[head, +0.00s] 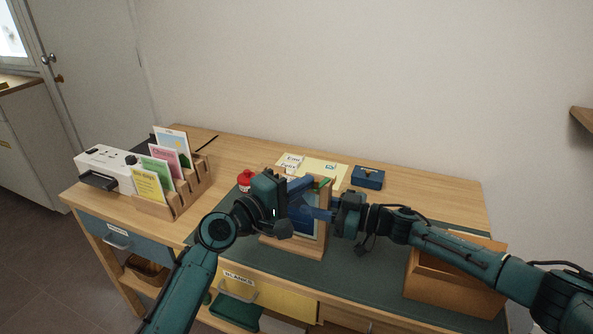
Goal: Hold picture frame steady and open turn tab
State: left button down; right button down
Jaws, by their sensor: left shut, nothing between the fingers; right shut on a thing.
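The picture frame (323,234) stands upright on the green desk mat, with a wooden border and a blue-grey panel. My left gripper (288,190) is shut and empty at the frame's upper left, in front of its panel. My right gripper (328,214) reaches in from the right and is shut on the frame's right side. My arms and grippers hide much of the panel.
A red-capped item (244,180), a yellow sheet (335,168) and a blue box (368,177) lie behind. A brown open box (428,283) sits at the right front.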

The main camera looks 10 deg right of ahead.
pick_arm(q)
jog(key=v, duration=1.2)
jog(key=shift+s, duration=0.1)
pick_arm(e)
jog(key=c, duration=1)
grip_release()
jog(key=shift+o, duration=0.2)
